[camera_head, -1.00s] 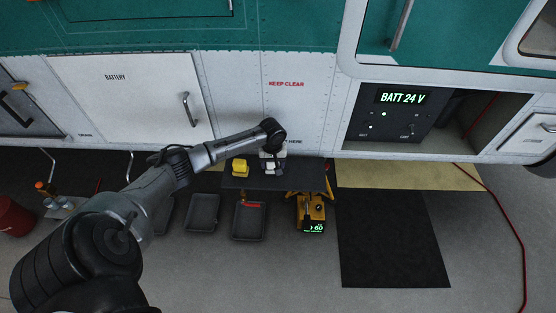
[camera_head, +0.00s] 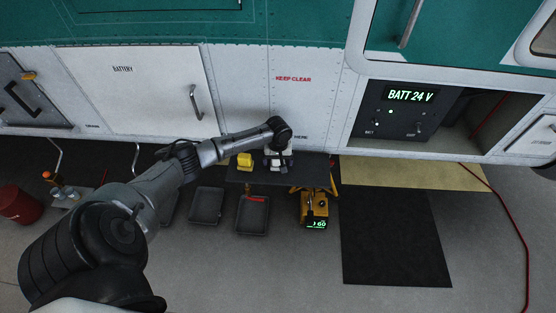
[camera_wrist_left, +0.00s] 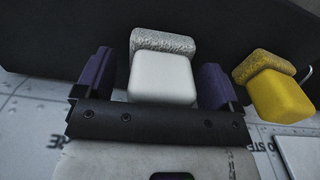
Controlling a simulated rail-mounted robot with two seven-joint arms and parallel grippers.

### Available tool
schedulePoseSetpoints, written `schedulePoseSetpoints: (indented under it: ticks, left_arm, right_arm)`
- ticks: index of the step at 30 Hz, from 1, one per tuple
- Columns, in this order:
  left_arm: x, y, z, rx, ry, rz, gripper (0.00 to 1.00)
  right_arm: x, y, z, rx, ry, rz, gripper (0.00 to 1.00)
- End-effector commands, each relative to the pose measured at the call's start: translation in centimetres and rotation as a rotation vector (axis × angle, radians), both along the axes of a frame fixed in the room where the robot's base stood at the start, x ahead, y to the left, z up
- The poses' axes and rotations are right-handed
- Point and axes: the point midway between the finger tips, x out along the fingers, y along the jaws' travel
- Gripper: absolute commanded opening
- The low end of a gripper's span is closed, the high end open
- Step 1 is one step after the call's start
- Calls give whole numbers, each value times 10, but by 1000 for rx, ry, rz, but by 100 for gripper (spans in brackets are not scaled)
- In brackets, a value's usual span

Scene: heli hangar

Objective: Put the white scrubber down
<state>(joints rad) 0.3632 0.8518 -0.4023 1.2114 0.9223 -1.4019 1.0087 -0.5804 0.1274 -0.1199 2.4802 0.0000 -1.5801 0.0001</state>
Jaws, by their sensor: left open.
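The white scrubber (camera_wrist_left: 163,78) has a white block body and a grey rough pad. It sits between the two purple-padded fingers of my left gripper (camera_wrist_left: 157,84) in the left wrist view. The fingers are open, with a narrow gap on each side of it. In the head view my left gripper (camera_head: 278,162) is low over the dark bench (camera_head: 310,167), and the scrubber is mostly hidden there. The scrubber appears to rest on the bench, though its contact is hard to see. My right gripper is not in view.
A yellow scrubber (camera_wrist_left: 280,90) stands close beside the white one; it also shows in the head view (camera_head: 244,162). The white helicopter side panel (camera_head: 240,100) rises behind the bench. Dark trays (camera_head: 253,215) and a yellow device (camera_head: 315,208) are on the floor below.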

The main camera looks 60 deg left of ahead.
Motion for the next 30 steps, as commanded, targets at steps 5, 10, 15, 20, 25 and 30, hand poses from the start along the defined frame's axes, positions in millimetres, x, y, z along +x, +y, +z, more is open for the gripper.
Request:
schedulePoseSetpoints:
  ticks: [5,10,15,20,25,30]
  left_arm:
    - [0,0,-5,-1,-1,0,88]
    - [1,1,16,2,-3,-1,88]
    - [2,-2,54,-1,-3,-1,88]
    - [2,-2,85,0,-2,-1,88]
    - [2,-1,111,0,-1,0,88]
    - [2,-2,127,-1,-1,0,88]
  right_arm:
    - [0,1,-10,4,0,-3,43]
    - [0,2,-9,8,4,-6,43]
    - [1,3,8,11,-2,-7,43]
    - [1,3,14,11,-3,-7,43]
    - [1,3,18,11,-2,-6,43]
    - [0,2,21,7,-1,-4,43]
